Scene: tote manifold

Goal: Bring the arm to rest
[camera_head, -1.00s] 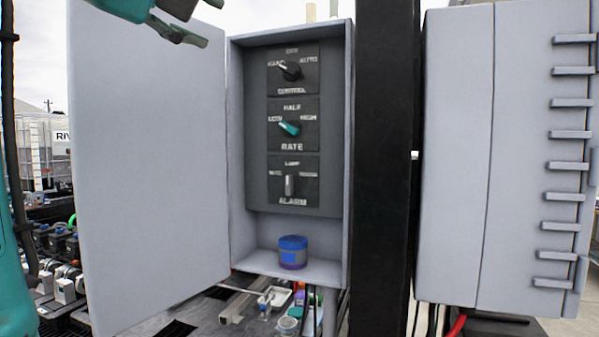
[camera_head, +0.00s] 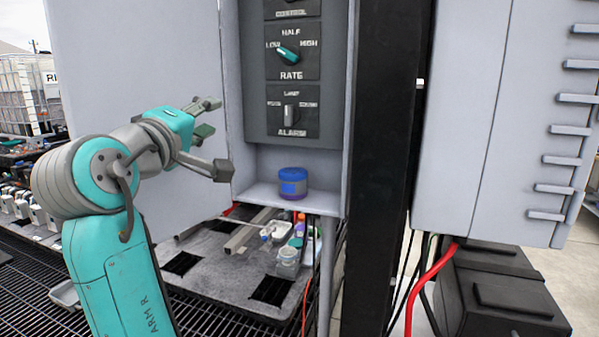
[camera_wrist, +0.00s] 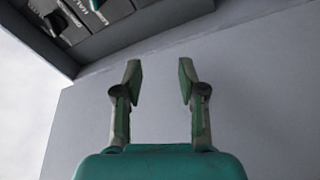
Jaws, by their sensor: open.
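My gripper (camera_head: 215,134) is open and empty in the head view. It is in front of the open grey cabinet door (camera_head: 110,75), left of the cabinet opening. My teal and grey arm (camera_head: 115,265) rises from the lower left and bends toward the cabinet. In the wrist view my gripper (camera_wrist: 160,80) shows two separated fingers with nothing between them, against a plain grey surface. Part of a dark panel (camera_wrist: 95,18) with lettering shows at the upper left there.
The grey cabinet (camera_head: 240,100) holds a RATE knob (camera_head: 288,54), an ALARM switch (camera_head: 291,114) and a blue-lidded jar (camera_head: 293,183) on its floor. A black post (camera_head: 378,150) and a second grey enclosure (camera_head: 480,120) stand right. Below is a grey tray (camera_head: 215,290) with small containers.

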